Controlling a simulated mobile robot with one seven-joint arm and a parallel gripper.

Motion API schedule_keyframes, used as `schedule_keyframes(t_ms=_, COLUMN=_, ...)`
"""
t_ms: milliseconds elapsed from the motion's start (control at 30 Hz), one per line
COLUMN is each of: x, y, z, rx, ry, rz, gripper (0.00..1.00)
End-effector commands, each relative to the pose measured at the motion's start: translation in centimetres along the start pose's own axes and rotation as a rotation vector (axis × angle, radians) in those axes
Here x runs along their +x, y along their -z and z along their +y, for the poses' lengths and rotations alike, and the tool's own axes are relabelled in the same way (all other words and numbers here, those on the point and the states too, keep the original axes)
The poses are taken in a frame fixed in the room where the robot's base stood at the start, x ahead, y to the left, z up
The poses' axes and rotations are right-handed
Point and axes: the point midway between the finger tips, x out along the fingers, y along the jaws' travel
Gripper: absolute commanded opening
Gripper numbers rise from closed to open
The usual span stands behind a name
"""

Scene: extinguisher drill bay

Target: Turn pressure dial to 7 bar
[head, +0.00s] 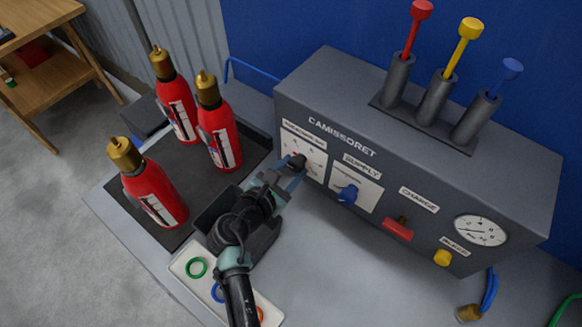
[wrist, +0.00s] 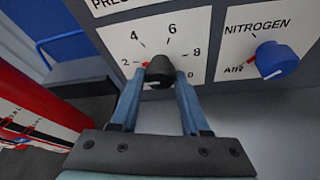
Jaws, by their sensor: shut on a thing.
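The pressure dial is a black knob (head: 297,160) on the left of the grey panel. In the wrist view the knob (wrist: 159,70) sits on a white scale plate (wrist: 150,35) marked 2, 4, 6, 8 and, partly hidden, a last figure at lower right. A small red mark shows at the knob's left side, pointing toward the 2. My gripper (head: 289,168) reaches the panel from the front left. In the wrist view its two blue fingers (wrist: 160,80) stand on either side of the knob, shut on it. The knob's lower part is between the fingers.
Right of the dial is the blue supply knob (head: 348,194), its red pointer near AIR, then a red charge switch (head: 398,230), yellow button (head: 443,258) and gauge (head: 481,230). Red extinguishers (head: 219,135) stand left on a dark mat; a white tray (head: 180,268) holds coloured rings.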

Motion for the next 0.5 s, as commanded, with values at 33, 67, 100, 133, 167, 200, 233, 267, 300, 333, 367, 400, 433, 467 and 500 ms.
schedule_keyframes(t_ms=33, x=0.02, y=0.10, z=-0.17, rx=0.028, ry=-0.010, rz=0.000, gripper=0.00)
schedule_keyframes(t_ms=67, x=0.03, y=0.12, z=-0.18, rx=0.047, ry=-0.019, rz=0.000, gripper=0.00)
schedule_keyframes(t_ms=100, x=0.05, y=0.11, z=-0.22, rx=0.074, ry=-0.029, rz=0.000, gripper=0.00)
schedule_keyframes(t_ms=133, x=0.05, y=0.11, z=-0.22, rx=0.096, ry=-0.038, rz=0.000, gripper=0.00)
schedule_keyframes(t_ms=167, x=0.06, y=0.14, z=-0.26, rx=0.115, ry=-0.046, rz=0.000, gripper=0.00)
schedule_keyframes(t_ms=200, x=0.06, y=0.21, z=-0.30, rx=0.141, ry=-0.057, rz=0.000, gripper=0.00)
schedule_keyframes(t_ms=233, x=0.06, y=0.22, z=-0.29, rx=0.161, ry=-0.066, rz=0.000, gripper=0.00)
schedule_keyframes(t_ms=267, x=0.06, y=0.21, z=-0.30, rx=0.181, ry=-0.074, rz=0.000, gripper=0.00)
schedule_keyframes(t_ms=300, x=0.07, y=0.21, z=-0.30, rx=0.206, ry=-0.085, rz=-0.001, gripper=0.00)
schedule_keyframes(t_ms=333, x=0.08, y=0.23, z=-0.32, rx=0.224, ry=-0.093, rz=-0.001, gripper=0.00)
schedule_keyframes(t_ms=367, x=0.09, y=0.25, z=-0.36, rx=0.242, ry=-0.099, rz=0.000, gripper=0.00)
schedule_keyframes(t_ms=400, x=0.09, y=0.25, z=-0.39, rx=0.263, ry=-0.108, rz=-0.001, gripper=0.00)
schedule_keyframes(t_ms=433, x=0.08, y=0.25, z=-0.38, rx=0.280, ry=-0.115, rz=-0.001, gripper=0.00)
schedule_keyframes(t_ms=467, x=0.08, y=0.25, z=-0.38, rx=0.294, ry=-0.122, rz=-0.001, gripper=0.00)
schedule_keyframes(t_ms=500, x=0.08, y=0.25, z=-0.39, rx=0.312, ry=-0.129, rz=-0.001, gripper=0.00)
